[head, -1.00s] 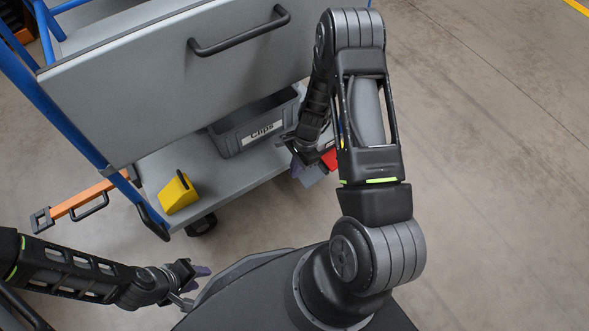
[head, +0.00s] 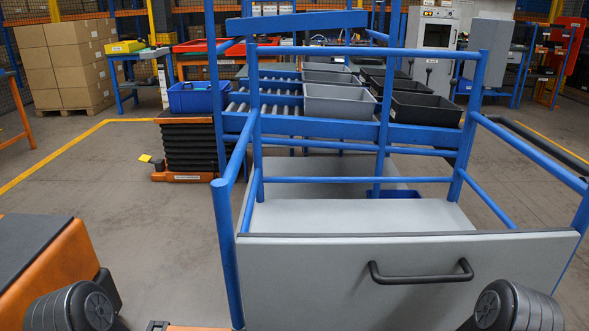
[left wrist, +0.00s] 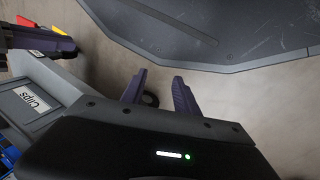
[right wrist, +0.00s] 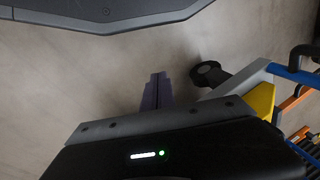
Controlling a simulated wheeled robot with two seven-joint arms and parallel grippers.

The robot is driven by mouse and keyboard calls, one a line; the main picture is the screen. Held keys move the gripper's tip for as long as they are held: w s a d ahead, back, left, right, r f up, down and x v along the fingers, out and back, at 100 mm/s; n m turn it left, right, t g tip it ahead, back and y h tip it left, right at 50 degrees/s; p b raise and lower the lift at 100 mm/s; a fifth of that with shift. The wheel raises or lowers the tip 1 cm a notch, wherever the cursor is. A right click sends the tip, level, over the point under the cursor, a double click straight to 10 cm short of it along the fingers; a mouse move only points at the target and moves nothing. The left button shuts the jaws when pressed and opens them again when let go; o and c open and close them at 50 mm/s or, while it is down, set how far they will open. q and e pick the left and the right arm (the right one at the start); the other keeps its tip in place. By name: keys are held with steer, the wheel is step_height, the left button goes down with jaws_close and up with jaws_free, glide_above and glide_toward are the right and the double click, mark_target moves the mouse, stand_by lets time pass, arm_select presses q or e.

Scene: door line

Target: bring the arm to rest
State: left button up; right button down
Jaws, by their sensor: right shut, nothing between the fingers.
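My left gripper (left wrist: 158,82) is open and empty in the left wrist view, its two purple fingers spread over bare floor. My right gripper (right wrist: 155,78) is shut with nothing in it in the right wrist view, its purple fingers together over the floor. Neither gripper shows in the head view; only round dark joints of my arms show at its bottom corners. A grey cart with blue posts stands right in front, its grey front panel (head: 330,290) carrying a black handle (head: 420,272).
In the right wrist view a yellow block (right wrist: 262,101) and a caster wheel (right wrist: 210,74) are at the right. Behind the cart are a roller conveyor with grey bins (head: 340,103) and stacked cartons (head: 65,60).

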steer(key=s+a+r+n+y, duration=0.1)
steer(key=s+a+r+n, duration=0.1)
steer(key=s+a, duration=0.4)
step_height(320, 180, up, 26)
steer(key=a+p, duration=0.1)
steer(key=p, duration=2.5)
steer(key=shift+w+r+g, duration=0.25)
steer(key=shift+w+g, duration=0.1)
steer(key=shift+g, duration=0.05)
